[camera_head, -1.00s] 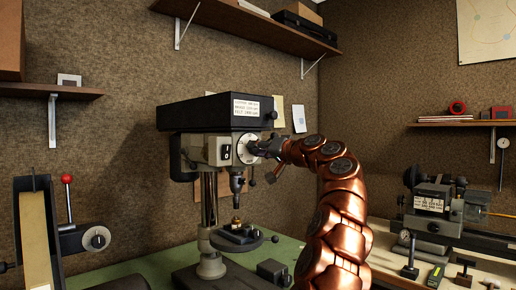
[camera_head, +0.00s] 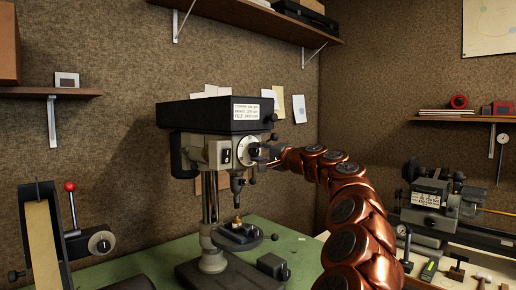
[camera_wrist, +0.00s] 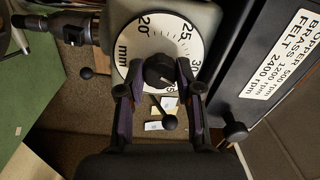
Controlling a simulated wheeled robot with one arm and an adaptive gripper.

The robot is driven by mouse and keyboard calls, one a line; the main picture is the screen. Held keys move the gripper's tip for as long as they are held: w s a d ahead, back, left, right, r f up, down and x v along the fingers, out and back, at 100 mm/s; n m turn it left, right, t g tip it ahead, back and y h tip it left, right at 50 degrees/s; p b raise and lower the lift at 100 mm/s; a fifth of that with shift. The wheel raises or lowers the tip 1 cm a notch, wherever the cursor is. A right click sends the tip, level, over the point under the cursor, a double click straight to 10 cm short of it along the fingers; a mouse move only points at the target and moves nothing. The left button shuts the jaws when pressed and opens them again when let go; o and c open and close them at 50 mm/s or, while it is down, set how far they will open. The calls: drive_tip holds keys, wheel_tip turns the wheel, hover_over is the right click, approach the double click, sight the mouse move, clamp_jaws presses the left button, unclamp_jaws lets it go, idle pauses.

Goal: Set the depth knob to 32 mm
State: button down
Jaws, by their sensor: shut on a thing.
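The depth knob (camera_wrist: 160,70) is a black knob in the middle of a white dial (camera_wrist: 135,55) marked in mm. In the wrist view, 20, 25 and part of a number starting with 3 can be read; a pointer setting cannot be made out. My gripper (camera_wrist: 157,82) has its two fingers on either side of the knob and is shut on it. In the head view, the dial (camera_head: 248,151) is on the front of the drill press (camera_head: 222,113), and my gripper (camera_head: 266,154) reaches it from the right.
A ball-ended lever (camera_wrist: 168,122) sits close under my fingers. A lathe (camera_head: 440,205) stands at right, a belt sander (camera_head: 42,235) at left.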

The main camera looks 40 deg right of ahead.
drive_tip(key=shift+m, duration=0.3)
drive_tip(key=c, duration=0.8)
unclamp_jaws()
drive_tip(key=shift+o, duration=0.2)
drive_tip(key=shift+s, duration=0.1)
drive_tip(key=s, duration=1.1)
drive_tip(key=shift+s+f, duration=0.25)
drive_tip(key=shift+s, duration=0.15)
